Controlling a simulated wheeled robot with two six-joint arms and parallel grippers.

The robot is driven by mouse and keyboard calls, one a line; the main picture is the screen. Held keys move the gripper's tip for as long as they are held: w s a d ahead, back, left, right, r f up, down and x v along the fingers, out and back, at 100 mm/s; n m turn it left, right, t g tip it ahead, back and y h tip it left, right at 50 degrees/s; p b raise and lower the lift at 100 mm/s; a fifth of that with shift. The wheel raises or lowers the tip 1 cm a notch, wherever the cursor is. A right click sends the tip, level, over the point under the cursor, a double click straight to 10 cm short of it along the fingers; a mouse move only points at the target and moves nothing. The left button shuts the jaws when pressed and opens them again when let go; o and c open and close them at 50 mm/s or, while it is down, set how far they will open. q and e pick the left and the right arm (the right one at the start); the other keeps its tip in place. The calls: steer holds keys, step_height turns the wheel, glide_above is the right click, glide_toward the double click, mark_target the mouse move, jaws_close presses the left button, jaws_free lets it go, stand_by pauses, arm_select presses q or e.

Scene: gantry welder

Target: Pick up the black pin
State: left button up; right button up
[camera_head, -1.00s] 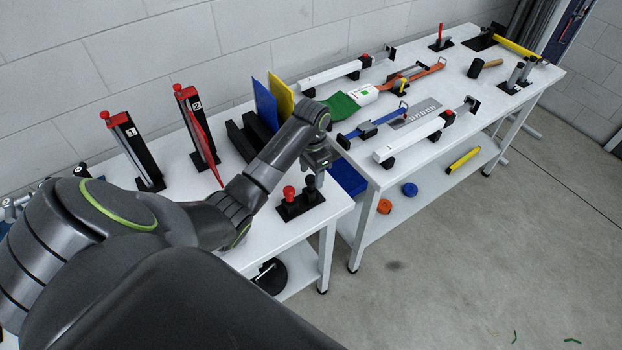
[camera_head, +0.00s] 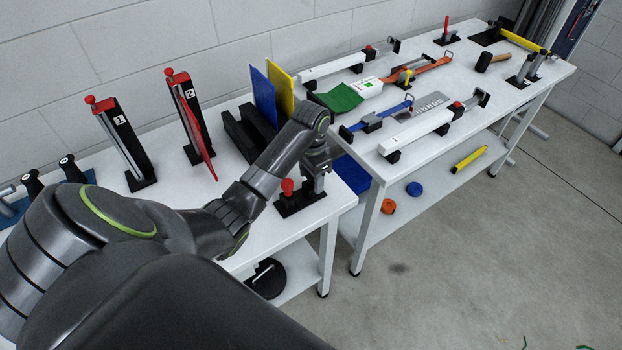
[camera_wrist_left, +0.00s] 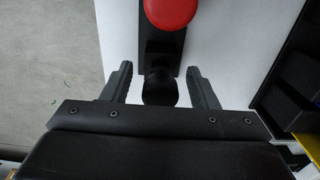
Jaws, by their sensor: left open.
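The black pin (camera_wrist_left: 160,88) shows in the left wrist view as a dark round knob between the two open fingers of my left gripper (camera_wrist_left: 160,82), with a gap on each side. It stands at one end of a small black base (camera_head: 301,203). In the head view the pin is hidden behind my left gripper (camera_head: 316,186), which points down over that end of the base. A red pin (camera_head: 288,187) stands on the same base, to the left; its red knob also shows in the left wrist view (camera_wrist_left: 170,12). My right gripper is not in view.
The base stands near the front right corner of the white table (camera_head: 240,262). Blue and yellow panels in a black holder (camera_head: 240,135) stand behind my left arm. Red-handled stands marked 1 (camera_head: 122,140) and 2 (camera_head: 188,118) are at the left. A second table (camera_head: 440,140) holds several tools.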

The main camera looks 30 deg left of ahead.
arm_select(q)
steer(key=c, duration=1.1)
